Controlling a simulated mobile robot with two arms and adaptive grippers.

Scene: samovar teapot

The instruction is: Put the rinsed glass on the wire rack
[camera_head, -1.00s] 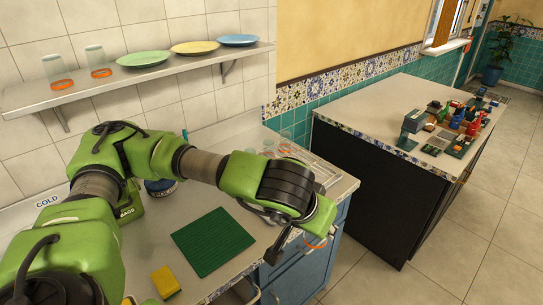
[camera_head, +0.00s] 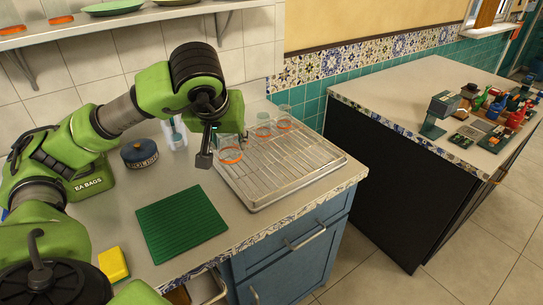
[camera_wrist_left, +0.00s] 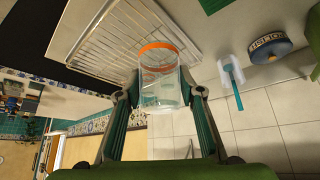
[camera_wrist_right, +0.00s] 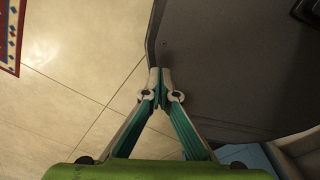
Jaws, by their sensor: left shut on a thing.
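My left gripper (camera_head: 215,148) is shut on a clear glass with an orange rim (camera_head: 230,155). The glass is upside down, rim lowest, and appears over the left edge of the wire rack (camera_head: 290,170). Whether it touches the rack is hard to tell. In the left wrist view the glass (camera_wrist_left: 160,90) sits between both fingers, with the rack (camera_wrist_left: 105,35) beyond it. Two similar glasses (camera_head: 263,125) (camera_head: 284,116) stand on the rack's far part. My right gripper (camera_wrist_right: 160,85) shows only in its wrist view, fingertips together and empty.
A green mat (camera_head: 180,222), a yellow sponge (camera_head: 113,264) and a dark blue polish tin (camera_head: 139,153) are on the counter. A brush (camera_head: 175,132) is near the wall. The front half of the rack is clear. A shelf (camera_head: 120,20) runs above.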

